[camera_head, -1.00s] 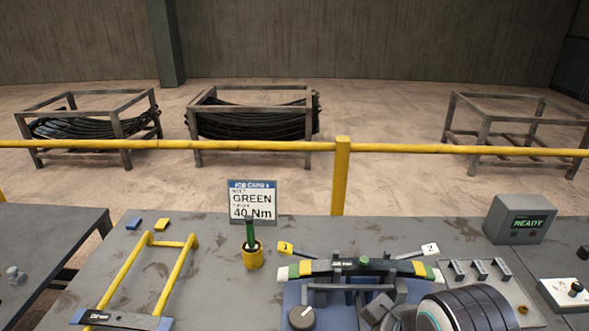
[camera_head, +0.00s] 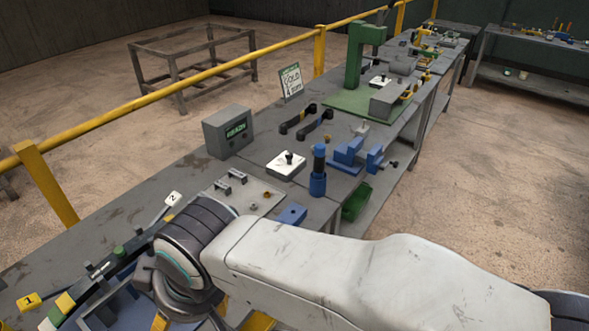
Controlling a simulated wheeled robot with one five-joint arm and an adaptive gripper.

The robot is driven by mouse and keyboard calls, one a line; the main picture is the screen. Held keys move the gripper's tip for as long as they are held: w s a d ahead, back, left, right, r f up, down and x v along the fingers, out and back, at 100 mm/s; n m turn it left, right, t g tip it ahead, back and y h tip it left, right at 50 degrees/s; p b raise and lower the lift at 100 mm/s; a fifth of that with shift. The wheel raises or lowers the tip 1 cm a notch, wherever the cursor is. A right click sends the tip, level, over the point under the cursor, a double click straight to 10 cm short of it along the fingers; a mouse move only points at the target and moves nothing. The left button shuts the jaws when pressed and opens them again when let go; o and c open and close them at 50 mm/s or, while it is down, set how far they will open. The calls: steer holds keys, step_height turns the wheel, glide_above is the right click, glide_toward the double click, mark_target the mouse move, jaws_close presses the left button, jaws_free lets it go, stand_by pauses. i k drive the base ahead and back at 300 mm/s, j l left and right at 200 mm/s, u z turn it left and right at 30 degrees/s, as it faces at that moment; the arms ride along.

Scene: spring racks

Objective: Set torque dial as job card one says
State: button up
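The torque dial is not visible now; the grey knob at the bench front in the earlier view is out of sight. A job card (camera_head: 291,83) stands at the back of the bench, seen at an angle. It seems to read GOLD, and its number is too small to read surely. The card reading GREEN, 40 Nm, seen one second ago, is out of view. My white arm (camera_head: 370,265) crosses the lower part of the view, with its dark banded joint over the near bench. My gripper's fingers do not show.
A grey READY box (camera_head: 229,130) stands on the bench behind a white switch plate (camera_head: 286,165). A blue-handled tool (camera_head: 318,172) stands upright beside a blue vise (camera_head: 350,153). A green press (camera_head: 362,60) stands farther along. A yellow rail (camera_head: 200,74) runs behind the bench.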

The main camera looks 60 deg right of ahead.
mark_target(289, 156)
steer(key=z, duration=1.85)
